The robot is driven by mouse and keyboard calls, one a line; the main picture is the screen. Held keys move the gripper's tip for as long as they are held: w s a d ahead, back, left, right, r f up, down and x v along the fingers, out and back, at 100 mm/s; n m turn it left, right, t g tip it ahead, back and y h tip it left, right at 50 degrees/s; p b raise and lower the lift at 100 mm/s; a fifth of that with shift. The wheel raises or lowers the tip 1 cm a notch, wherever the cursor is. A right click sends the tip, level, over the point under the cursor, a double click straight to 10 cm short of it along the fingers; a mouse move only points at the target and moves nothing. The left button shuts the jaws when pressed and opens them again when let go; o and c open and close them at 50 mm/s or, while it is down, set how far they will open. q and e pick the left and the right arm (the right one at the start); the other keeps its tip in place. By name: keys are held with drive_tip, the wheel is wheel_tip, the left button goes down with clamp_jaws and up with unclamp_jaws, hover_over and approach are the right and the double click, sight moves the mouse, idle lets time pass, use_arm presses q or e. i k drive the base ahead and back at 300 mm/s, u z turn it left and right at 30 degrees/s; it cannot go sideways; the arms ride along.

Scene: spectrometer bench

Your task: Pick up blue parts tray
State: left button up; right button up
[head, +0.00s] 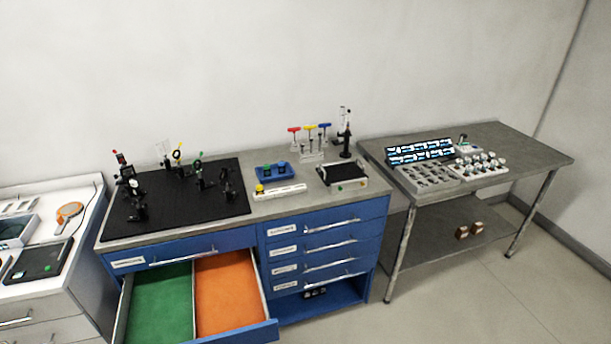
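The blue parts tray (267,175) sits on the grey top of the blue drawer cabinet, to the right of the black optical breadboard. It holds a few small dark and green parts and a yellow one seems to stand at or just in front of its left end. A white strip lies directly in front of the tray. Neither of my grippers shows in the head view.
A drawer (278,332) with green and orange liners stands open at the cabinet's front left. Behind and right of the tray are coloured hex drivers (310,142) and a black-topped device (342,174). The breadboard (160,218) carries several optical mounts.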

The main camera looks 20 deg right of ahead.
sight(275, 173)
drive_tip(key=z, duration=1.65)
drive_tip(key=i, duration=1.9)
